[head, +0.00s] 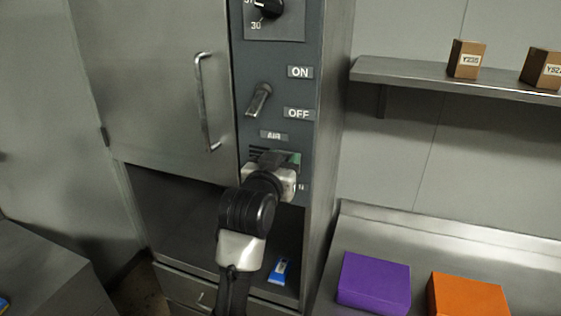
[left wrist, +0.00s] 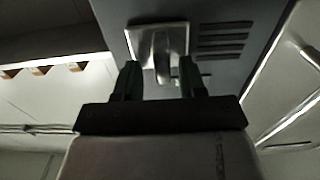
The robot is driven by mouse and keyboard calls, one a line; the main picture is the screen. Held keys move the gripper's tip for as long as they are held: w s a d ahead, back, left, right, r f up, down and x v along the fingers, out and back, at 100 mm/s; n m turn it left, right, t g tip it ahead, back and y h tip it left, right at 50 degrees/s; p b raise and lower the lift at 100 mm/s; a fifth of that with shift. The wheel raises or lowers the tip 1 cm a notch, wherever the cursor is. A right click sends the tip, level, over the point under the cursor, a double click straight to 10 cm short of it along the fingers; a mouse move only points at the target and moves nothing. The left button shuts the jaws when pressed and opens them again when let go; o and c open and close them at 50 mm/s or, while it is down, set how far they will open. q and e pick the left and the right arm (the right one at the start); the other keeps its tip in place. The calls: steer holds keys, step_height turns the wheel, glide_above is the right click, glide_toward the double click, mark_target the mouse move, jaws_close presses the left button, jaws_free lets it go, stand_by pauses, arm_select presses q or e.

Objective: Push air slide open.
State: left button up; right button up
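The air slide shows in the left wrist view as a pale plate with a protruding tab (left wrist: 160,44), beside several dark vent slots (left wrist: 222,38). In the head view the slide lies under the AIR label (head: 273,135) and is mostly hidden by my left gripper (head: 282,160). My left gripper also shows in the left wrist view (left wrist: 159,72), with its two dark fingers spread apart. The tab stands between the fingers, with a gap visible on each side. I cannot tell whether anything touches it. My right gripper is not in view.
Above the AIR label are a lever (head: 259,100) between ON and OFF and a dial (head: 268,8). A door handle (head: 206,102) stands out to the left. A shelf (head: 425,76) with small boxes and a counter with a purple box (head: 374,283) and an orange box (head: 467,296) are right.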

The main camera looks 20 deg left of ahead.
arm_select(q)
steer(key=shift+d, duration=0.2)
steer(key=shift+s, duration=0.1)
steer(key=s+b, duration=0.4)
steer(key=s, duration=0.6)
steer(key=shift+s+a, duration=0.2)
steer(key=shift+s, duration=0.15)
